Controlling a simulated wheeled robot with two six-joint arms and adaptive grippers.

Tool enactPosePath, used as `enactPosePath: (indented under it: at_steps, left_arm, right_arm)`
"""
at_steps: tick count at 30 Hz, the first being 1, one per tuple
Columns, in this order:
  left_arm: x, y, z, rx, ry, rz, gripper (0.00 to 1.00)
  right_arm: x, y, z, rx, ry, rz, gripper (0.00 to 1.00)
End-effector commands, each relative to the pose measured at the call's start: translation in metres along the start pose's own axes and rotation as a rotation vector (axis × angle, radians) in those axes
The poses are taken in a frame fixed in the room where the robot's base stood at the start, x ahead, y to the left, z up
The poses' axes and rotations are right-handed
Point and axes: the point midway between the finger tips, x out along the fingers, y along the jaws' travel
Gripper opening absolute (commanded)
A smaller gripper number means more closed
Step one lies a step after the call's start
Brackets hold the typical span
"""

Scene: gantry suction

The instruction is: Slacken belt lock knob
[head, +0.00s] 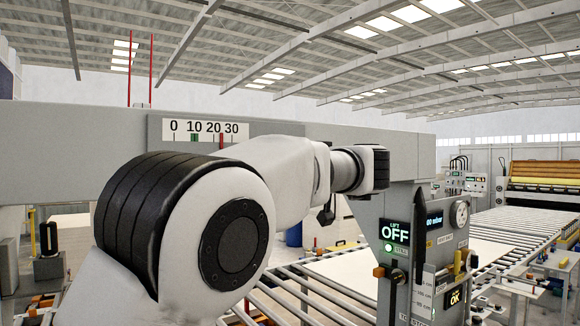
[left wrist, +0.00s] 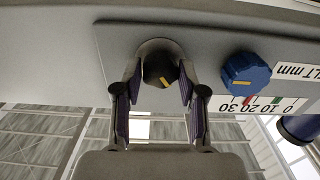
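In the left wrist view a round black knob (left wrist: 158,68) with a yellow pointer line sits on a grey plate (left wrist: 115,50). A blue knob (left wrist: 246,74) with a yellow line is to its right, by a millimetre scale (left wrist: 262,103) that appears upside down. My left gripper (left wrist: 160,72) has one finger on each side of the black knob, with a narrow gap visible; contact at the tips is unclear. Which knob is the belt lock is not labelled in view. In the head view my left arm hides both knobs and the gripper. My right gripper is not in view.
In the head view the scale (head: 205,132) on the grey beam (head: 280,130) has a green mark near 10 and a red one past 20. A control post (head: 400,205) reads "LIFT OFF". A roller conveyor (head: 500,232) runs to the right.

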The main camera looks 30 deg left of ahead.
Motion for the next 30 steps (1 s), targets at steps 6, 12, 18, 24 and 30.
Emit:
enactPosePath:
  at_steps: [6, 12, 18, 24, 30]
  left_arm:
    - [-0.0002, 0.0001, -0.0007, -0.004, 0.001, 0.001, 0.06]
    - [-0.0002, 0.0001, -0.0009, -0.046, 0.001, 0.001, 0.06]
    - [-0.0003, 0.0001, -0.0011, -0.152, 0.002, 0.001, 0.06]
    - [-0.0003, 0.0001, -0.0011, -0.302, 0.002, 0.001, 0.06]
    - [-0.0002, 0.0001, -0.0011, -0.453, 0.002, 0.002, 0.06]
  right_arm:
    - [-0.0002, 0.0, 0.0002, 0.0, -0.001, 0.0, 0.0]
    - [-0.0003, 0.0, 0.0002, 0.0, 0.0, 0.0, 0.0]
    - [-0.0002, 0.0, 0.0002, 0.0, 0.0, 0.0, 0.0]
    - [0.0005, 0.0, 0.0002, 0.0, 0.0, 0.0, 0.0]
    - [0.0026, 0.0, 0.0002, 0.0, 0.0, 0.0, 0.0]
